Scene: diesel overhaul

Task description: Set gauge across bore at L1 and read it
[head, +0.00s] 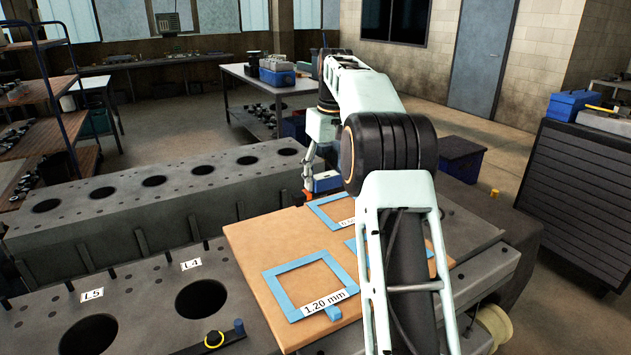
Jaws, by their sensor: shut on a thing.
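My gripper (308,183) is at the far left edge of the tan board, seen small and partly hidden by my arm. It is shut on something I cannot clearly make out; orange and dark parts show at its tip. No L1 label is visible. No gauge reading is visible.
The tan board (250,248) lies on the near block (140,285), bearing blue frames, one labelled 1.20 mm (324,303). My arm hides part of it. A second block with several bores (150,200) runs behind. A grey cabinet (590,200) stands right. Open floor lies beyond.

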